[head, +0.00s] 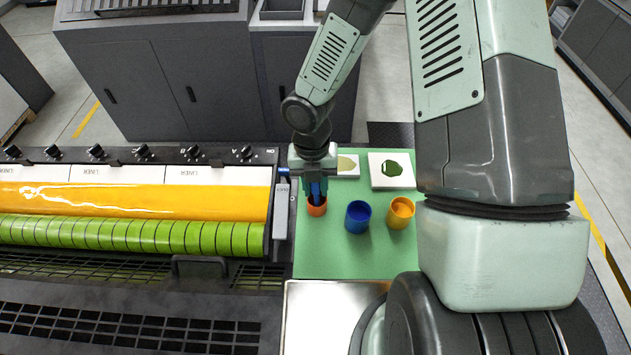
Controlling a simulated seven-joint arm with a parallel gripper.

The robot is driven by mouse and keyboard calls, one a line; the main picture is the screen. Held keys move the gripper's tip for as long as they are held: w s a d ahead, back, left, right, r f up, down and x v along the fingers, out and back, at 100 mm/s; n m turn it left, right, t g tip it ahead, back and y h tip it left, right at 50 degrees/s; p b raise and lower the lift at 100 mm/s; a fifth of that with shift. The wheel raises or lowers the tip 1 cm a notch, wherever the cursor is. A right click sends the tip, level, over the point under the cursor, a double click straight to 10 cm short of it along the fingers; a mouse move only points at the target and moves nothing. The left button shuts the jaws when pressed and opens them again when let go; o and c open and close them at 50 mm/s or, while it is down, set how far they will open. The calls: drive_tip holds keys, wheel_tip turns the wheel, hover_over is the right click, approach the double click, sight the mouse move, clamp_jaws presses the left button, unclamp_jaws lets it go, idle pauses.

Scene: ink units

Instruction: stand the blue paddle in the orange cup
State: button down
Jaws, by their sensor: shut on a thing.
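The orange cup (317,208) stands on the green mat, at the left of a row of cups. My gripper (316,190) is directly above it, pointing down, and is shut on the blue paddle (315,187). Only a short blue stretch of the paddle shows between the fingers, at the cup's mouth. It looks roughly upright. The cup's inside and the paddle's lower end are hidden, so I cannot tell how deep it reaches or whether it touches the cup.
A blue cup (358,217) and a yellow cup (401,212) stand to the right on the green mat (345,262). Behind them lies a white card with a dark green patch (391,170). The press with yellow and green rollers (130,237) borders the mat on the left.

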drive_tip(key=c, duration=0.8)
unclamp_jaws()
drive_tip(key=r, duration=0.7)
drive_tip(key=w+r, duration=0.1)
drive_tip(key=r, duration=0.2)
drive_tip(key=shift+a+r, duration=0.3)
drive_tip(key=shift+r, duration=0.1)
